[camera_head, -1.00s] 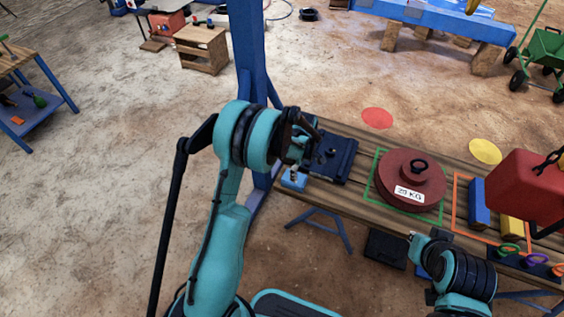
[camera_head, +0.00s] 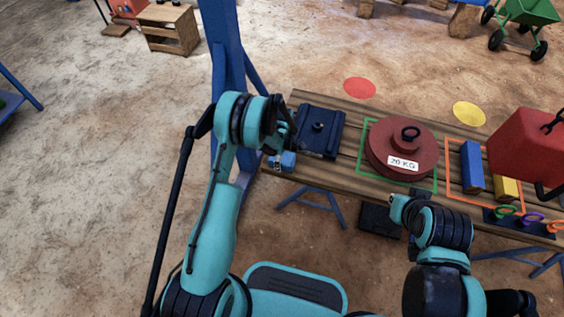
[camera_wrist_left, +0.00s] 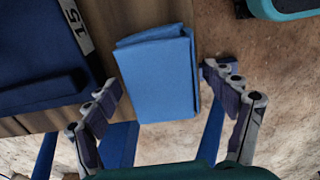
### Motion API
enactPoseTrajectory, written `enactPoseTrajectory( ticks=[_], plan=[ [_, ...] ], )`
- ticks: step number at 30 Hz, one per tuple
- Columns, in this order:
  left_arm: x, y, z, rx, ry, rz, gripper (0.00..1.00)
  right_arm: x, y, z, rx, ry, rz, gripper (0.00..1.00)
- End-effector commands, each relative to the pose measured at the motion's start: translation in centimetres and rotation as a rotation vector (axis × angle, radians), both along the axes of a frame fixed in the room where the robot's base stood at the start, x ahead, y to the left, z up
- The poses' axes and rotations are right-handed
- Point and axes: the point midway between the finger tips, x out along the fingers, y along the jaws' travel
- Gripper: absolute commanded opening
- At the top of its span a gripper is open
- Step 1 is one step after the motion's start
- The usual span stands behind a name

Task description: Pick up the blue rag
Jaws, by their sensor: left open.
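The blue rag (camera_head: 288,160) lies folded at the near left end of the wooden table, below the dark blue block. In the left wrist view the rag (camera_wrist_left: 158,75) is a light blue folded pad between my open left fingers, with a visible gap at the right finger. My left gripper (camera_head: 275,155) is at the rag in the head view; its fingertips are partly hidden there. The left gripper (camera_wrist_left: 163,88) is open and holds nothing. My right gripper (camera_head: 397,207) is near the table's front edge, and its jaws are too unclear to judge.
The dark blue block (camera_head: 319,130), marked 15 in the wrist view, sits close beside the rag. A red 20 KG weight (camera_head: 402,145) lies right of it. A blue post (camera_head: 222,60) stands behind my left arm. A red can (camera_head: 525,147) is at the right.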

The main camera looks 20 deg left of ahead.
Motion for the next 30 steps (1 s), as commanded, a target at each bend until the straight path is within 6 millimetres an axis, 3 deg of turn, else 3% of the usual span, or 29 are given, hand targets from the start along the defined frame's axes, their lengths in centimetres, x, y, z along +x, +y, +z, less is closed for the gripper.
enactPoseTrajectory(
  ticks=[5, 11, 23, 30],
  plan=[
    [0.0, 0.0, 0.1, 0.000, 0.000, 0.000, 0.84, 0.0, 0.0, 0.1, 0.000, 0.000, 0.000, 0.00],
    [0.0, 0.0, 0.1, 0.000, 0.000, 0.000, 0.32, 0.0, 0.0, 0.1, 0.000, 0.000, 0.000, 0.00],
    [0.0, 0.0, 0.5, 0.000, 0.000, 0.000, 0.31, 0.0, 0.0, 0.4, 0.000, 0.000, 0.000, 0.00],
    [0.0, 0.0, 3.7, 0.000, 0.000, 0.000, 0.31, 0.0, 0.0, 2.1, 0.000, 0.000, 0.000, 0.00]
  ],
)
